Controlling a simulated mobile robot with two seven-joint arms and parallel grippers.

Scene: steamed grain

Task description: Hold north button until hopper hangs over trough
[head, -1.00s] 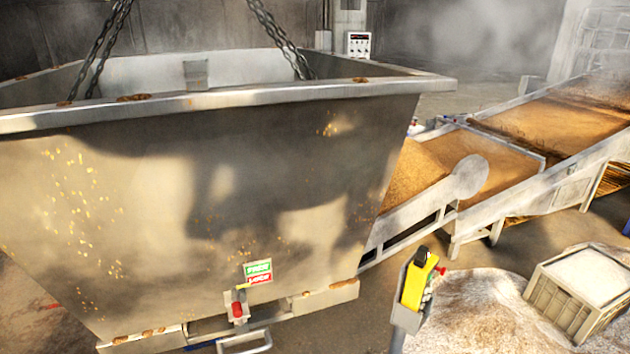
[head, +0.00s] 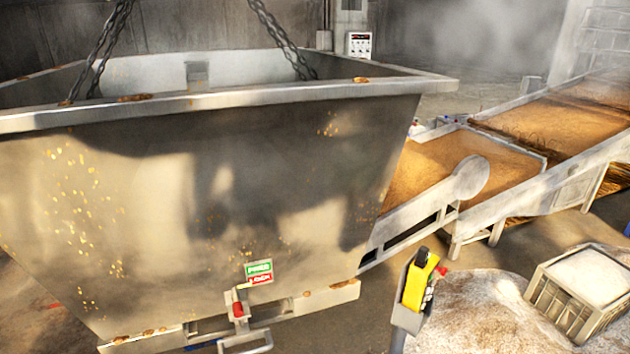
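The hopper (head: 270,190) is a big metal bin hanging on chains (head: 97,60). It fills the left and middle of the head view. A green and red label (head: 259,272) and a red-tipped latch (head: 238,308) are low on its front. The trough (head: 455,165) holds brown grain and lies behind and right of the hopper, which hides its left part. A yellow pendant (head: 416,284) with buttons sits in a grey holder at the lower middle. Its button markings are too small to read, so I cannot pick out the north button. Neither gripper is in view.
A crate of white material (head: 583,290) stands at the lower right beside a pale heap (head: 490,315) on the floor. A sloping conveyor (head: 555,120) with grain rises to the right. A control box (head: 359,45) is on the back wall. Steam hangs at the back.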

